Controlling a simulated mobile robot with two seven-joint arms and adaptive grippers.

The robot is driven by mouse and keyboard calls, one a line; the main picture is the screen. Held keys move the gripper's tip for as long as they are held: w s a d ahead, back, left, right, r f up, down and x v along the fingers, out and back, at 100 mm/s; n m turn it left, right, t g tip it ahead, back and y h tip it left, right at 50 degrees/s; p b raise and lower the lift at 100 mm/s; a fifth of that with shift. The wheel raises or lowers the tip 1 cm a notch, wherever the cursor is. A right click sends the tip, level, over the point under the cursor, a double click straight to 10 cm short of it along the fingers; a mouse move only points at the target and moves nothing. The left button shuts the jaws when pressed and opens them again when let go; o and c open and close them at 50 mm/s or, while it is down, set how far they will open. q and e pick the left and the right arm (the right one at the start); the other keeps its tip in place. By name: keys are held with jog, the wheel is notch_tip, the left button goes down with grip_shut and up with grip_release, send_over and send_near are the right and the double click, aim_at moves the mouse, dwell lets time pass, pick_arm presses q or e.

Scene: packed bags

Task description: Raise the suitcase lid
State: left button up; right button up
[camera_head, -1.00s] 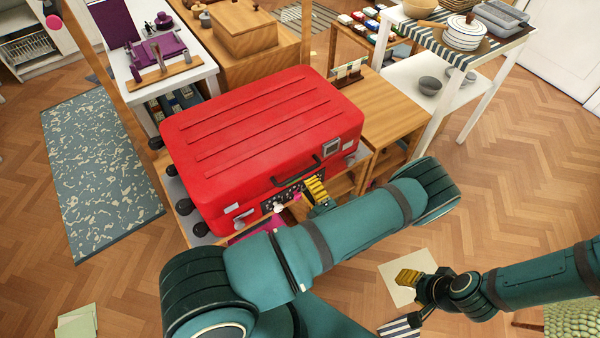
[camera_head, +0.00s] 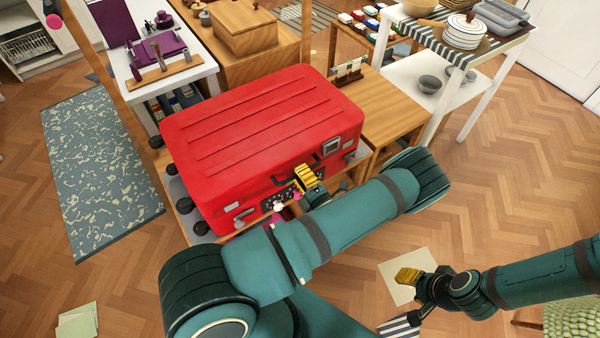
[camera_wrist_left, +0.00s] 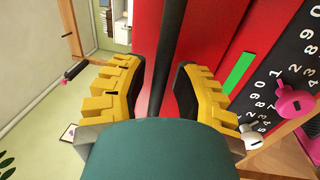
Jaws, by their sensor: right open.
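The red suitcase (camera_head: 250,130) lies flat with its lid (camera_head: 262,115) down. Its dark handle (camera_head: 278,181) is on the front side, partly hidden by my left gripper (camera_head: 306,178). In the left wrist view the dark handle bar (camera_wrist_left: 172,40) runs between the two yellow fingers of my left gripper (camera_wrist_left: 162,85). The fingers are apart, with a gap beside the bar, so it is not gripped. My right gripper (camera_head: 408,276) is open and empty, low on the right, away from the suitcase.
A number panel (camera_wrist_left: 285,75) with pink and white knobs is on the suitcase front, close to my left gripper. A wooden table (camera_head: 385,105) adjoins the suitcase on the right. A white desk (camera_head: 180,70) with purple things stands behind on the left.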

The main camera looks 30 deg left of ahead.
pick_arm(q)
grip_shut()
jog(key=shift+r, duration=0.1)
